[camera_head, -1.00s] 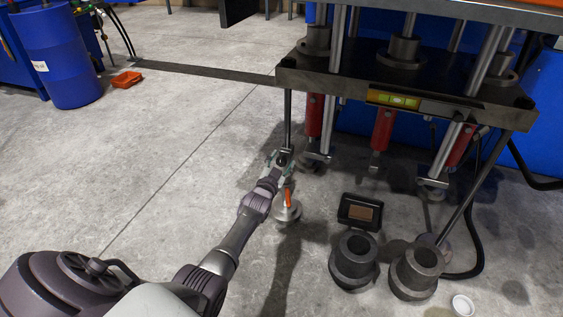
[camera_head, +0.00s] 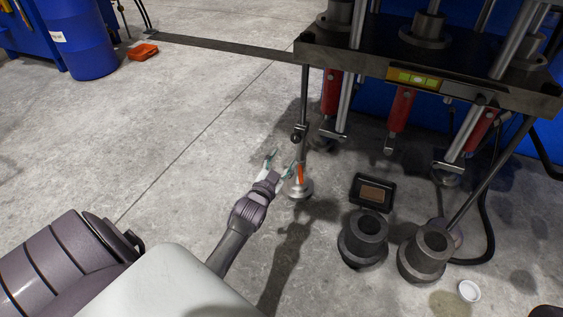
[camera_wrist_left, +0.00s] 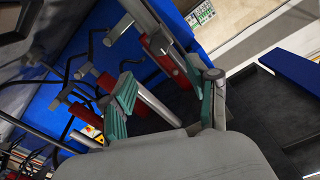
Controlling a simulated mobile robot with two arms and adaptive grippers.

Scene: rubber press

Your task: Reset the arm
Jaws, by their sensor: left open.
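My left arm comes in from the lower left in the head view. Its gripper (camera_head: 279,168) is open and looks empty, in front of the press. In the left wrist view the green-padded fingers (camera_wrist_left: 168,98) stand wide apart with nothing held between them. A grey round-based piece with an orange part (camera_head: 298,186) stands on the floor just right of the gripper. It looks apart from the fingers, but the exact gap is hard to tell. My right gripper is not in view.
The press (camera_head: 425,66) with red cylinders (camera_head: 401,108) stands at the right, a yellow level (camera_head: 418,79) on its edge. Two grey hollow cylinders (camera_head: 363,240) (camera_head: 426,253) and a black tray (camera_head: 356,190) sit on the floor. A blue barrel (camera_head: 80,38) stands far left.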

